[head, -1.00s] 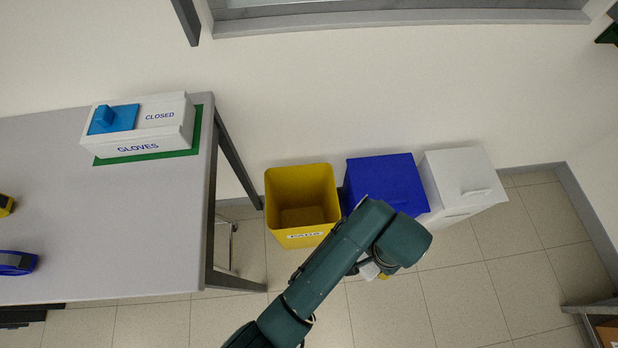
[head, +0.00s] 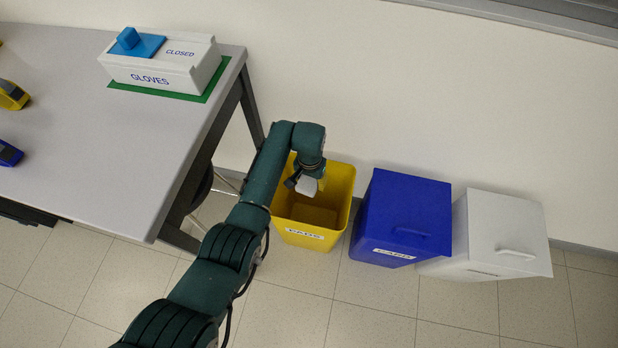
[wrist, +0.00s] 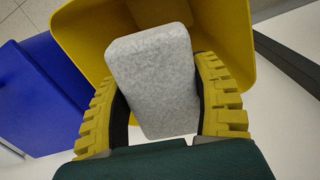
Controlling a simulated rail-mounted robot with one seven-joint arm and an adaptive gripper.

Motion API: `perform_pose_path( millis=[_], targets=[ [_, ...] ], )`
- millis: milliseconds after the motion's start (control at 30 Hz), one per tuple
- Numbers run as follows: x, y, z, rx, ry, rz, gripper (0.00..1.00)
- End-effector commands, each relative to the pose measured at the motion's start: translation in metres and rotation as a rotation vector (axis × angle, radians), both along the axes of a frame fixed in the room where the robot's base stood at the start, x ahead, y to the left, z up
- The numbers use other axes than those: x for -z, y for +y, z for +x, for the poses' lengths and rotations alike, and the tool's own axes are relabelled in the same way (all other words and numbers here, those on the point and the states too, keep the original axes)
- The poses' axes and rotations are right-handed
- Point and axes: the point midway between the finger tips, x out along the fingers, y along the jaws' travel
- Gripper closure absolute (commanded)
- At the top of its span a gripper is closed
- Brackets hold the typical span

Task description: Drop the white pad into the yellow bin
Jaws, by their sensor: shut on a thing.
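The white pad (wrist: 158,80) is a pale speckled block, held between the two yellow toothed fingers of my gripper (wrist: 160,95) in the wrist view. In the head view the pad (head: 305,186) shows as a small white shape at the end of my arm, over the opening of the yellow bin (head: 310,236). The bin is open at the top and looks empty where I can see inside. In the wrist view the yellow bin (wrist: 85,28) lies behind the pad. My gripper is shut on the pad; in the head view the arm's end partly hides it.
A blue bin (head: 405,210) with a lid stands right of the yellow one, and a white lidded bin (head: 507,230) is beyond it. A grey table (head: 90,130) with a gloves box (head: 160,68) is at the left. The wall is close behind the bins.

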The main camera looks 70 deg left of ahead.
Motion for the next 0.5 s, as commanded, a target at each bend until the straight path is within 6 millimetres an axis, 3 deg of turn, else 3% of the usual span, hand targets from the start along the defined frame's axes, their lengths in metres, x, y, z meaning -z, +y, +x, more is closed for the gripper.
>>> perform_pose_path(
  millis=[33, 233, 500],
  targets=[
    [0.013, -0.001, 0.0, 0.001, 0.001, -0.001, 0.73],
    [0.042, -0.001, 0.0, 0.001, 0.0, 0.0, 0.73],
    [0.051, -0.001, 0.001, 0.002, -0.001, 0.001, 0.73]
  ],
)
